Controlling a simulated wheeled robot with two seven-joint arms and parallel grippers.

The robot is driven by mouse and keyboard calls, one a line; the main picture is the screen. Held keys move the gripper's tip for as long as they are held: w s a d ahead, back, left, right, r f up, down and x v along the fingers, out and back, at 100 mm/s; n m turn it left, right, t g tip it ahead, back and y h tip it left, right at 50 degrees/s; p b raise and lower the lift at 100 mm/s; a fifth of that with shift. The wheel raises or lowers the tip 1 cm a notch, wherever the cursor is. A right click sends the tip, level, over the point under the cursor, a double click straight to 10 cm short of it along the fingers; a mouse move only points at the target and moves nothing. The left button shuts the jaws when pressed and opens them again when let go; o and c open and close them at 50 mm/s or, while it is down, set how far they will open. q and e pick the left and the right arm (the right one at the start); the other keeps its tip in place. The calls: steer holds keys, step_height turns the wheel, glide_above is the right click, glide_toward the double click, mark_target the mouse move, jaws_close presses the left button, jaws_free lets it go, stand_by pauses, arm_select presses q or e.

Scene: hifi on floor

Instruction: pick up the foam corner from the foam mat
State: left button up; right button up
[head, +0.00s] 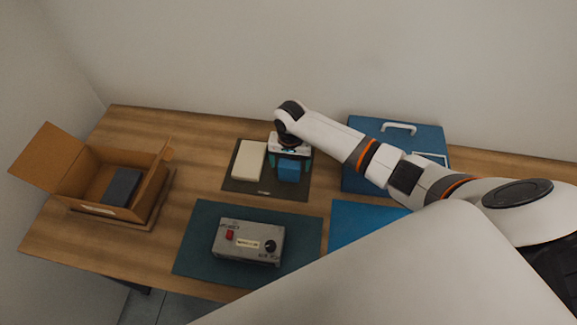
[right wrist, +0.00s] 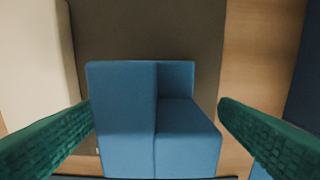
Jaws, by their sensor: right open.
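The foam corner (head: 288,174) is a blue stepped block on the right part of the dark foam mat (head: 236,184). In the right wrist view the foam corner (right wrist: 150,120) fills the middle, its step facing right. My right gripper (head: 290,169) is directly over the foam corner and is open. Its green fingers stand on either side of the block, with a visible gap at the right and a narrower one at the left. I cannot tell whether the left finger touches it. My left gripper is not in view.
A cream block (head: 249,160) lies on the mat, left of the foam corner. A grey control box (head: 240,243) sits on a dark green mat (head: 196,250) in front. A blue case (head: 360,128) is at right. An open cardboard box (head: 150,198) with a dark block stands at left.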

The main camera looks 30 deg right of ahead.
steer(key=c, duration=1)
